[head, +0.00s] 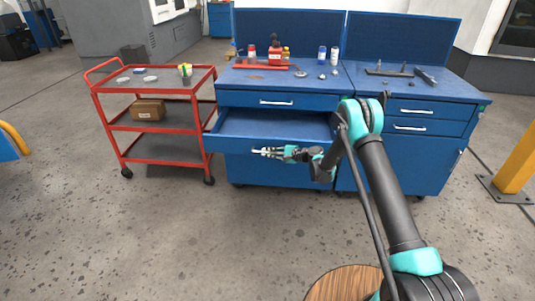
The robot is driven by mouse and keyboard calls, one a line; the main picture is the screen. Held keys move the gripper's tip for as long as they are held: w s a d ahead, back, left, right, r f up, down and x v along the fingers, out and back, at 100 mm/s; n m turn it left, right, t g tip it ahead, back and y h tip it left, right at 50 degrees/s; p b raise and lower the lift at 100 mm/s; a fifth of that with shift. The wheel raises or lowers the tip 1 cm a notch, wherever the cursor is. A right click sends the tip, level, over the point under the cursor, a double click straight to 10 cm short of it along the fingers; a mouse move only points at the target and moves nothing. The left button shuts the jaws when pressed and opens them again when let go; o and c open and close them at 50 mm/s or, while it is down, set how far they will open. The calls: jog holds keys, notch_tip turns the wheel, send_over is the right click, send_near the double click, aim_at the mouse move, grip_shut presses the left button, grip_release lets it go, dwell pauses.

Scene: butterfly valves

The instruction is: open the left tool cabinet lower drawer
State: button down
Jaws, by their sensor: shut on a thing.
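The left tool cabinet (275,170) is blue and stands in the middle of the head view. Its lower drawer (230,144) is pulled out, and its empty inside shows. Its upper drawer (245,100) is closed, with a pale bar handle (276,102). My gripper (262,152) is at the front of the lower drawer and is shut on that drawer's handle. The handle itself is mostly hidden by my fingers. My arm reaches in from the lower right and covers the right end of the drawer.
The right tool cabinet (430,155) stands alongside with its drawers closed. A red cart (160,162) stands to the left, close to the open drawer's left corner. Bottles and small tools lie on the cabinet tops. A yellow post (520,160) is at the right. The floor in front is clear.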

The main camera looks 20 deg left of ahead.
jog(key=shift+d, duration=0.1)
jog(key=c, duration=1.9)
grip_release()
jog(key=v, duration=1.2)
